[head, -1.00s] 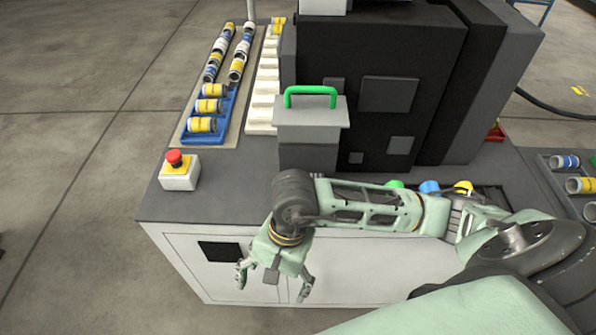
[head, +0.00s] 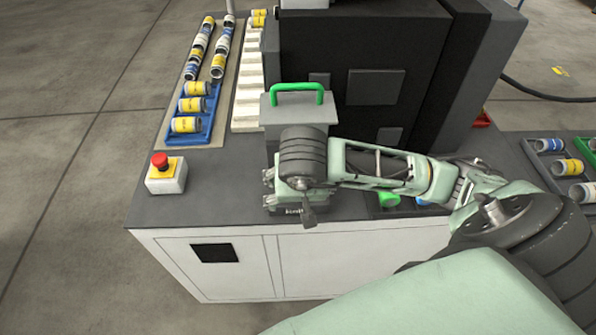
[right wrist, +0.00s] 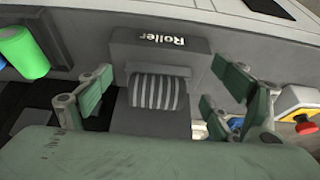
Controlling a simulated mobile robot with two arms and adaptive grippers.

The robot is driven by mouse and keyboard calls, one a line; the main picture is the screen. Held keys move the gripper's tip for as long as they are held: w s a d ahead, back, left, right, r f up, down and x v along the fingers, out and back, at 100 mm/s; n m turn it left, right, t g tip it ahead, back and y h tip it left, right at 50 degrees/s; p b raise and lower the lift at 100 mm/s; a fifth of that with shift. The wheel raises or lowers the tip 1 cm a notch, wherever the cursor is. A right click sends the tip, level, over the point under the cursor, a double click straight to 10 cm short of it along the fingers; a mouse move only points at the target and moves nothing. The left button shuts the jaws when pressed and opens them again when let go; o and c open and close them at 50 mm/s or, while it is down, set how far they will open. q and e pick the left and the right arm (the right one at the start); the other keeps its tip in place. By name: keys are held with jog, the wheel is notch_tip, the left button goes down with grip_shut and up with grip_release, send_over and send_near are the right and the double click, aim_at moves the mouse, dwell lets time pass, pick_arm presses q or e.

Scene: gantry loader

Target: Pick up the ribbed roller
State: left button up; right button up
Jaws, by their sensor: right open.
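The ribbed roller (right wrist: 158,92), dark grey with light stripes, sits at a dark holder (right wrist: 150,45) labelled "Roller" in the right wrist view. My right gripper (right wrist: 166,88) is open, with one finger on each side of the roller and visible gaps between. In the head view my right gripper (head: 290,190) is over the front of the machine's bench, mostly hidden under its own wrist. The roller is hidden there, and only part of the holder's label (head: 292,211) shows. My left gripper is not in view.
The emergency stop box (head: 167,177) stands at the bench's left front corner. A grey block with a green handle (head: 297,88) rises behind my gripper. Green (head: 389,199) and blue cylinders lie to its right. A blue tray (head: 203,138) of cans is at the back left.

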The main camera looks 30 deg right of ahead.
jog(key=w+d, duration=0.1)
jog(key=w+p, duration=0.1)
jog(key=w+d, duration=0.1)
jog(key=w, duration=0.1)
jog(key=shift+d+p, duration=0.35)
jog(key=shift+p, duration=0.05)
jog(key=shift+w+f, duration=0.2)
jog(key=shift+f, duration=0.35)
jog(key=shift+c, duration=0.7)
jog(key=c, duration=1.2)
jog(key=shift+r, duration=0.2)
